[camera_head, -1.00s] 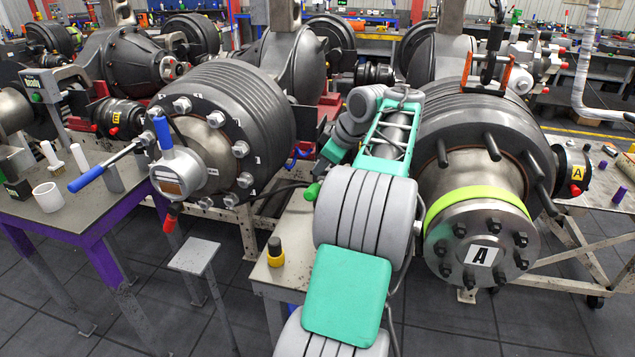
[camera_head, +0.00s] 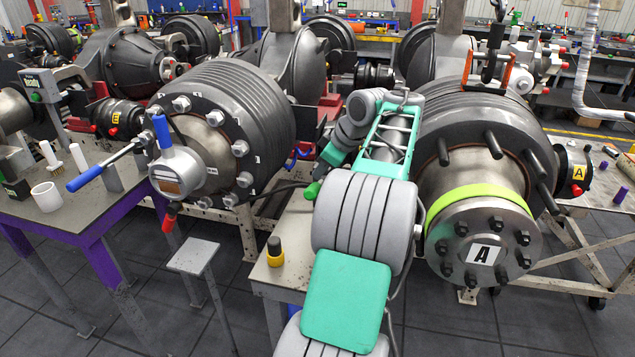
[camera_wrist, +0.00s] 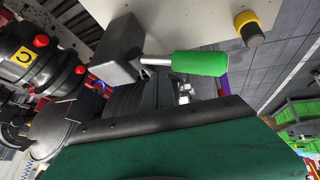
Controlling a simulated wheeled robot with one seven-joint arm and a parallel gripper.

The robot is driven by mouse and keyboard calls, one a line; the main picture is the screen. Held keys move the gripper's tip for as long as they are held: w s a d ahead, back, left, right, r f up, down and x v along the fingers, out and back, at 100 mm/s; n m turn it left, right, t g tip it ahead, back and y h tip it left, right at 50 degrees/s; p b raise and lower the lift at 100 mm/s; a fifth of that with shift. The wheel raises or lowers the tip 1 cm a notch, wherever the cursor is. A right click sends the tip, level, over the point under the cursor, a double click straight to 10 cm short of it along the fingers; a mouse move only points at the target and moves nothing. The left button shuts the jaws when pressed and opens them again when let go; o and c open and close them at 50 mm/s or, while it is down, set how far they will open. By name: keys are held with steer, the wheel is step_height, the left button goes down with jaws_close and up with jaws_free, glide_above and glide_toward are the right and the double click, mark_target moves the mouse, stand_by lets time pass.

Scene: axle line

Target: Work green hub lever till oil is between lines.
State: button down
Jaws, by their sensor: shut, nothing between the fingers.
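The green lever handle (camera_wrist: 200,62) sticks out to the right of a grey block on a light rod in the wrist view. In the head view a green handle end (camera_head: 312,191) shows at the left of my arm, just below my wrist. My gripper (camera_head: 322,168) is at the far end of the arm, small and mostly hidden, shut and empty, close to this handle. I cannot tell whether it touches the handle. No oil level or pair of lines can be made out in either view.
Large hub A (camera_head: 484,252) stands right of my arm, and a bolted hub (camera_head: 212,145) stands left. A blue-handled tool (camera_head: 180,172) is in front of the left hub. A yellow-and-black bottle (camera_head: 275,253) stands on the small bench. A low stand (camera_head: 194,256) is on the floor.

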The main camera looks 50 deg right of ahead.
mark_target(319, 184)
steer(key=shift+s+a+f+b, duration=0.15)
steer(key=shift+a+f+b, duration=0.15)
steer(key=shift+f+b, duration=0.65)
steer(key=shift+s+a+f+b, duration=0.1)
steer(key=shift+a+f+b, duration=0.15)
steer(key=shift+f+b, duration=0.6)
stand_by(1.4)
steer(key=shift+r, duration=0.1)
stand_by(0.4)
steer(key=shift+w+d+r+p, duration=0.1)
steer(key=shift+d+r+p, duration=0.15)
steer(key=shift+r+p, duration=0.6)
steer(key=shift+w+d+r+p, duration=0.1)
steer(key=shift+d+r+p, duration=0.15)
steer(key=shift+r+p, duration=0.6)
steer(key=shift+w+d+r+p, duration=0.1)
steer(key=shift+d+r+p, duration=0.15)
steer(key=shift+r+p, duration=0.6)
steer(key=shift+f+p, duration=0.3)
steer(key=r+p, duration=0.1)
steer(key=p, duration=0.1)
steer(key=d+r+p, duration=0.1)
steer(key=r+p, duration=0.2)
steer(key=p, duration=0.1)
steer(key=shift+w+d+r, duration=0.3)
steer(key=shift+w+r, duration=0.05)
